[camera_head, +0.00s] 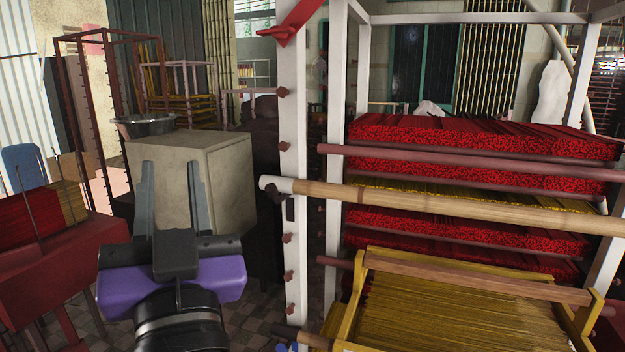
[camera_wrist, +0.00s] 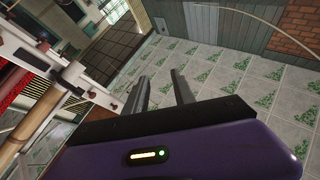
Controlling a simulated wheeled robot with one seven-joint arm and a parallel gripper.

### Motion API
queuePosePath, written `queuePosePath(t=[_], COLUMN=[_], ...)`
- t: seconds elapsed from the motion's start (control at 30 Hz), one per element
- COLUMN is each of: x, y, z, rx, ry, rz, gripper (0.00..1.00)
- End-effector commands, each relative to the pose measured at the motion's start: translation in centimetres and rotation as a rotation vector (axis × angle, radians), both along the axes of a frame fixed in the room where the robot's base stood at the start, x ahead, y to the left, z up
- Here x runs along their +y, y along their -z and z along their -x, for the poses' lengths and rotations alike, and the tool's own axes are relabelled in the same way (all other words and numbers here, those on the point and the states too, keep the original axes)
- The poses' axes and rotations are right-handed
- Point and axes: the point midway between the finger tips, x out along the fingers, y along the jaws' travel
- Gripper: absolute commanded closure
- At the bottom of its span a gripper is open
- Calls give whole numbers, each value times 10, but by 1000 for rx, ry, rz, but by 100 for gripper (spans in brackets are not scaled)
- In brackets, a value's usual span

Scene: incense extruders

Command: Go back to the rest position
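My gripper (camera_head: 172,190) is raised at the lower left of the head view, in front of a pale box-shaped block (camera_head: 230,175). Its two grey fingers stand apart with nothing between them. In the wrist view my gripper (camera_wrist: 160,88) also shows its two fingers with a gap between them, over a patterned tile floor (camera_wrist: 215,75). No object is held.
A white-posted rack (camera_head: 292,200) with red incense bundles (camera_head: 450,180) and a bamboo pole (camera_head: 450,205) stands close on the right. A yellow-framed tray of sticks (camera_head: 450,315) is at lower right. A red stand (camera_head: 50,275) is on the left. A metal bowl (camera_head: 145,127) sits behind the block.

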Motion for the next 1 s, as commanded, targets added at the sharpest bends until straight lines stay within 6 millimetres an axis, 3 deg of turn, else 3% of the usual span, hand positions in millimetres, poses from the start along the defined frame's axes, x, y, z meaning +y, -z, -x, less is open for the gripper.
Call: queuePosePath(t=[0.03,0.2,0.5,0.7,1.0], x=[-9,-42,-117,-173,-252], y=[24,91,189,237,290], z=[1,13,55,95,169], rx=[1,-7,32,96,252], ry=[2,7,38,79,169], rz=[40,146,265,306,329], gripper=[69,69,69,69,69])
